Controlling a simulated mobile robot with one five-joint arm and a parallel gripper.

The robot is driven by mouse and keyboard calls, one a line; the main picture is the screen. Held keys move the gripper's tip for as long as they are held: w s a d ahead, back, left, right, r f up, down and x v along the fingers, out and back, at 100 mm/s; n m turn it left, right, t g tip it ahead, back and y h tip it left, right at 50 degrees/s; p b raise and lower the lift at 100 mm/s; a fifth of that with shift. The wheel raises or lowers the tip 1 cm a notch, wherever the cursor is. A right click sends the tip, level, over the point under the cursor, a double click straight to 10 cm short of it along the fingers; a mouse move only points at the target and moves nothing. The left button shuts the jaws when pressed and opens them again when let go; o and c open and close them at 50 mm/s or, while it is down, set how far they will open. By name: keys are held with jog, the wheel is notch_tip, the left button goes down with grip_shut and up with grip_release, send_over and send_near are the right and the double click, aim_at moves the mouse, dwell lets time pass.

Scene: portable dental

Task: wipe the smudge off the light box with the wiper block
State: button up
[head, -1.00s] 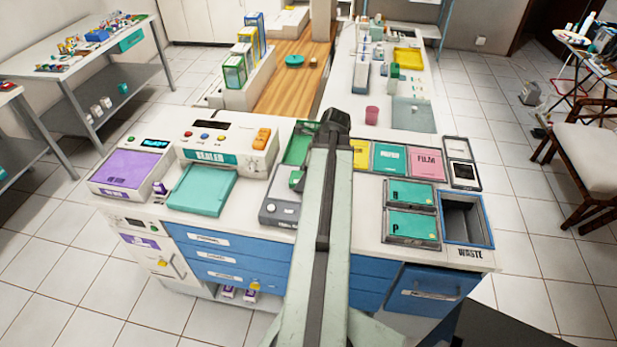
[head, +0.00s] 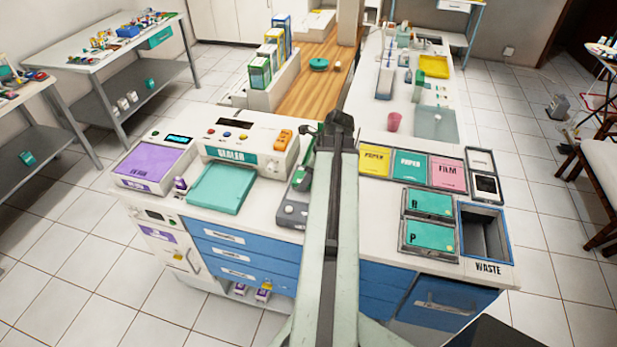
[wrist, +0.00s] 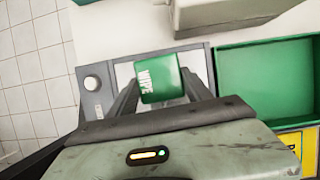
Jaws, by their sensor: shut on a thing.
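The wiper block (wrist: 162,80) is a green block lettered WIPE. My gripper (wrist: 160,88) is shut on it, one finger on each side. In the wrist view the block is over the pale panel of the light box (wrist: 98,70), a grey-framed unit with a round knob at its left. I cannot tell whether the block touches the panel. In the head view the near end of the light box (head: 291,214) shows left of my arm, which hides much of it. No smudge is visible; the block and fingers cover part of the panel.
An empty green tray (wrist: 262,82) adjoins the light box on the right in the wrist view. The white sealer (head: 245,140) stands left of it in the head view. Coloured pouch bins (head: 410,164) and a waste bin (head: 483,240) lie right of my arm.

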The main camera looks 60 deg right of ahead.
jog(key=shift+r+p, duration=3)
notch_tip(320, 180, up, 3)
jog(key=p, duration=0.3)
jog(key=shift+r, duration=0.1)
